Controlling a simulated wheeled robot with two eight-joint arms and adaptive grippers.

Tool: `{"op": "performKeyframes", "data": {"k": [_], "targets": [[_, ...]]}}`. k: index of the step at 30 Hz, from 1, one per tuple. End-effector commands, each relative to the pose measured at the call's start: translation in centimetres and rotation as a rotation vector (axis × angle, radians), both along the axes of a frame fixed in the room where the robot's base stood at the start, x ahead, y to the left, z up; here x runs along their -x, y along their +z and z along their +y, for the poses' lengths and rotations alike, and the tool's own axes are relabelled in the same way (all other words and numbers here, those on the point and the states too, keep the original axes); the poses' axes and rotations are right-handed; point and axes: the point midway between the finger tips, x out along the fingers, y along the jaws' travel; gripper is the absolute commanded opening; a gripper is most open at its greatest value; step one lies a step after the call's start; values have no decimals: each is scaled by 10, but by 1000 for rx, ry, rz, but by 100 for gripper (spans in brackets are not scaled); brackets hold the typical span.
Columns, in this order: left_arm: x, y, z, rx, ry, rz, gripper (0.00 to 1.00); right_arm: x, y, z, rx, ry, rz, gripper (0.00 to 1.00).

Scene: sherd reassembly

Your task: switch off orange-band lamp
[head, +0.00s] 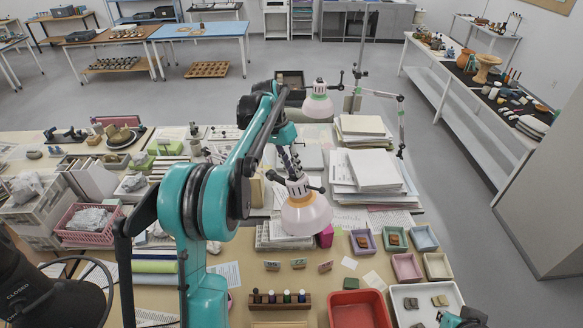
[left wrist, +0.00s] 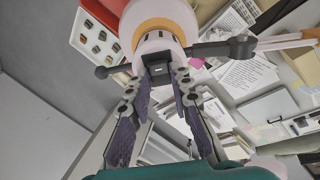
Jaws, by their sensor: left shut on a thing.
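The orange-band lamp (head: 305,215) has a pale pinkish shade with an orange band and hangs over the middle of the table. In the left wrist view its shade and orange band (left wrist: 165,28) fill the top middle. My left gripper (head: 294,178) reaches it from above and behind. In the left wrist view the fingertips (left wrist: 162,76) close on a small dark block, the lamp's switch (left wrist: 157,68), at the top of the shade. Whether the lamp is lit is unclear. Only a teal and dark bit of my right arm (head: 462,318) shows at the bottom right edge.
A second lamp (head: 317,104) with a green band stands farther back. Paper stacks (head: 374,170) lie right of the orange-band lamp. Small trays (head: 406,267), a red tray (head: 358,309) and a rack of bottles (head: 279,300) lie in front. A dark lamp arm (left wrist: 225,49) runs beside my left gripper.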

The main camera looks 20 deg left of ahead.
Motion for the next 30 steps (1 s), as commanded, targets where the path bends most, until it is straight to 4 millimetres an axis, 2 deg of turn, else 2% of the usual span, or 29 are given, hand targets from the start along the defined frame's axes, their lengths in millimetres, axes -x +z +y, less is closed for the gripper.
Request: {"op": "performKeyframes", "data": {"k": [6, 17, 18, 19, 20, 30], "targets": [[-5, 1, 0, -24, -32, 104, 0, 0, 5, 0, 0, 0, 0, 0], [-4, 0, 0, -26, -36, 117, 0, 0, 5, 0, 0, 0, 0, 0], [-4, 0, 0, -26, -36, 117, 31, 0, 5, 0, 0, 0, 0, 0], [-4, 0, 0, -26, -36, 117, 39, 0, 5, 0, 0, 0, 0, 0], [-4, 0, 0, -26, -36, 117, 41, 0, 5, 0, 0, 0, 0, 0], [-5, 3, 0, -25, -35, 116, 41, 0, 5, 0, 0, 0, 0, 0]]}}
